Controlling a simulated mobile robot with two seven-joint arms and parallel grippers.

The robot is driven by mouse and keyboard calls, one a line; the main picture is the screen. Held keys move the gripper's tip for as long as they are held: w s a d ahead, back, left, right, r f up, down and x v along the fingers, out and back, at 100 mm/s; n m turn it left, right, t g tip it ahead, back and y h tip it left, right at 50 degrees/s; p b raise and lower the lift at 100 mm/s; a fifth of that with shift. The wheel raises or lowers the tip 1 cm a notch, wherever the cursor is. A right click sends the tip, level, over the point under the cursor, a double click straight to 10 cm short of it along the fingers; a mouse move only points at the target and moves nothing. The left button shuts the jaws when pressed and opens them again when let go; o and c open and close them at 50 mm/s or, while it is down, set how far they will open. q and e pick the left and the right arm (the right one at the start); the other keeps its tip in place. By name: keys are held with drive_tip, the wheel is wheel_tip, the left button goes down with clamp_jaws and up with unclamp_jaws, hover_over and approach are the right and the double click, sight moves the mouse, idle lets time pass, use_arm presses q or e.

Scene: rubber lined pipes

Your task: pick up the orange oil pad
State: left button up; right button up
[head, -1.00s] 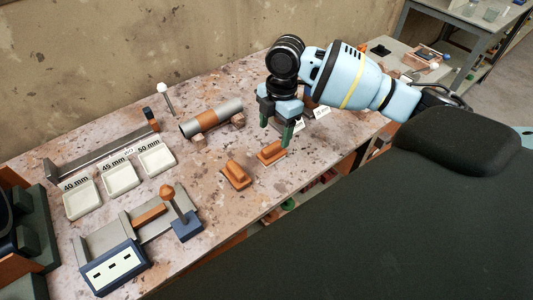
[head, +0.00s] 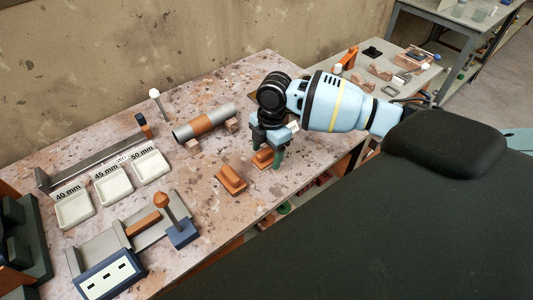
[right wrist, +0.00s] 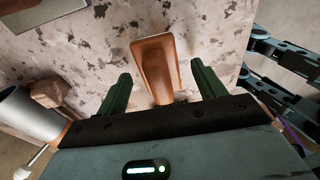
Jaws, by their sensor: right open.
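Two orange blocks with raised tops lie near the table's front edge. The left orange block (head: 231,179) is uncovered. The right orange block (head: 261,158) is partly hidden by my right gripper (head: 267,158). I cannot tell by looks which is the oil pad. The gripper points down over the right block, its green fingers apart, one in front of the block. In the right wrist view an orange block (right wrist: 155,60) shows between the two open fingers, its near end close to the gripper body; contact is not visible. My left gripper is not in view.
A grey pipe with an orange band (head: 204,123) rests on small blocks behind. Labelled white trays (head: 114,187) stand left. A blue stand with an orange-topped post (head: 181,233) is front left. The table's front edge is close to the blocks.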

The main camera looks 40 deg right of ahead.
sight(265, 150)
drive_tip(key=c, duration=1.1)
drive_tip(key=shift+r, duration=0.15)
drive_tip(key=shift+r, duration=0.55)
wheel_tip(265, 150, up, 2)
drive_tip(key=shift+r, duration=0.2)
drive_tip(key=s+a+r, duration=0.1)
drive_tip(key=s+a, duration=0.1)
drive_tip(key=s, duration=1.3)
drive_tip(key=shift+s+a+p, duration=0.3)
drive_tip(key=shift+s+p, duration=0.1)
drive_tip(key=shift+p, duration=0.05)
drive_tip(key=shift+r, duration=0.1)
